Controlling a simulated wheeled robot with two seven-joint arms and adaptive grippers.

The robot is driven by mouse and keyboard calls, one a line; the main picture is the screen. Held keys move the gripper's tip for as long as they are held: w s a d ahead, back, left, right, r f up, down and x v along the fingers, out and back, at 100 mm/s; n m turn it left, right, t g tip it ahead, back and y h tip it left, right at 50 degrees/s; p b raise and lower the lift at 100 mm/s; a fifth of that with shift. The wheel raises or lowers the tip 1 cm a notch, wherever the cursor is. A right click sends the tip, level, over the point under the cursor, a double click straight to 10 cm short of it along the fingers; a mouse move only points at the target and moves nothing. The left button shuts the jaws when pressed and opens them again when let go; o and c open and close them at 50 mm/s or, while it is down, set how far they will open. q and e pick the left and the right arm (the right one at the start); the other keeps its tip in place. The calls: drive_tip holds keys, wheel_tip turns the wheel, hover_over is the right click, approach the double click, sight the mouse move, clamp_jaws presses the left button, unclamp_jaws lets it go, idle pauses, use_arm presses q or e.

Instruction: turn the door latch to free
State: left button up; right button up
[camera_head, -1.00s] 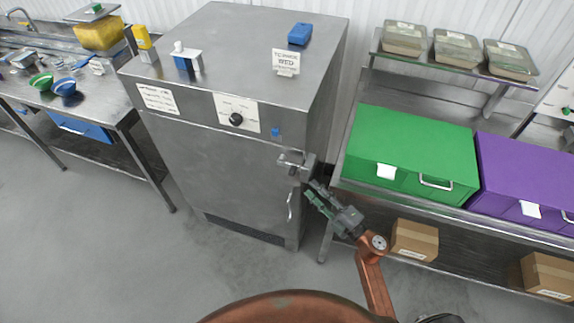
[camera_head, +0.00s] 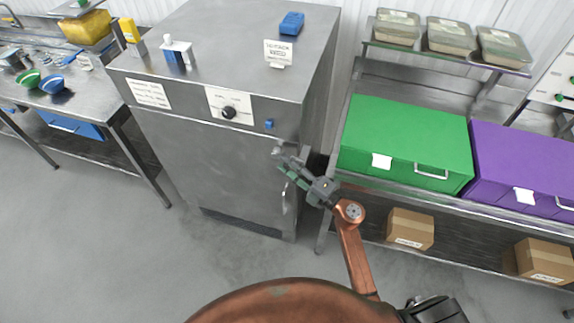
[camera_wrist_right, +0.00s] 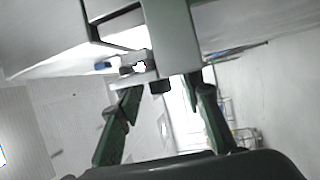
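The steel cabinet (camera_head: 165,150) stands at the centre-left with its door shut. The metal door latch (camera_head: 283,154) is at the upper right edge of the door, partly hidden by my gripper. My right gripper (camera_head: 285,174) is at the latch, just below it. In the right wrist view my gripper (camera_wrist_right: 165,98) has its green fingers spread apart, with the pale latch (camera_wrist_right: 172,40) ahead of and between them. I cannot tell whether a finger touches it. My left gripper is not in view.
A vertical door handle (camera_head: 285,200) is just below the gripper. To the right, a steel bench holds a green box (camera_head: 405,130) and a purple box (camera_head: 525,155). Cardboard boxes (camera_head: 410,228) sit on the lower shelf. The floor (camera_head: 90,240) in front is clear.

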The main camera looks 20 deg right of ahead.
drive_tip(key=shift+c, duration=0.6)
clamp_jaws()
